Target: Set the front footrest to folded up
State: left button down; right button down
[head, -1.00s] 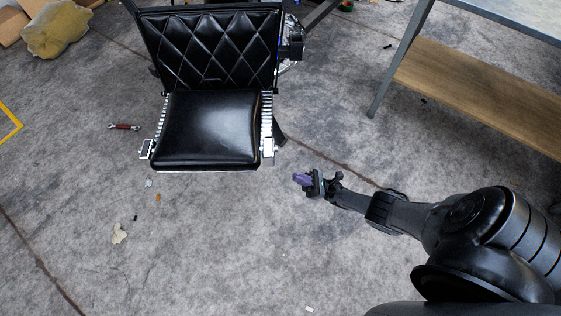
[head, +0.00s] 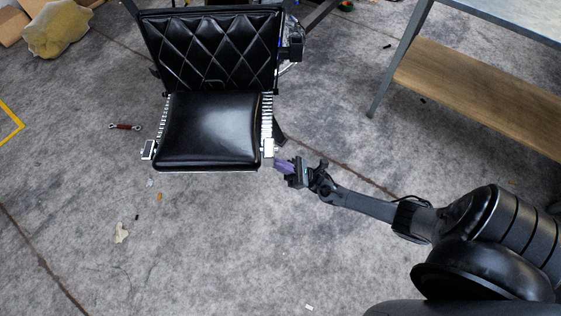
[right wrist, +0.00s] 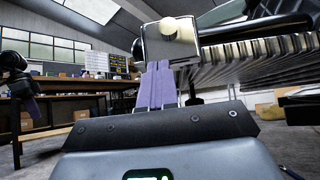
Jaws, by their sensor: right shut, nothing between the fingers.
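The black barber chair's seat (head: 208,130) is at upper centre in the head view. I cannot make out the front footrest as a separate part in either view. A chrome block (head: 268,147) sits at the seat's front right corner; it looms large in the right wrist view (right wrist: 165,42). My right gripper (head: 280,165), with purple fingers, is shut and empty just right of and below that block. In the right wrist view its fingertips (right wrist: 158,68) overlap the block's lower edge; contact is unclear. My left gripper (right wrist: 32,108) appears small at the left there, its opening unclear.
A workbench with a wooden lower shelf (head: 480,95) stands at the right. A red-handled tool (head: 124,127) lies left of the chair. The floor (head: 220,240) in front of the chair is mostly open, with small scraps.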

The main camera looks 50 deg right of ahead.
jog(key=shift+r, duration=0.55)
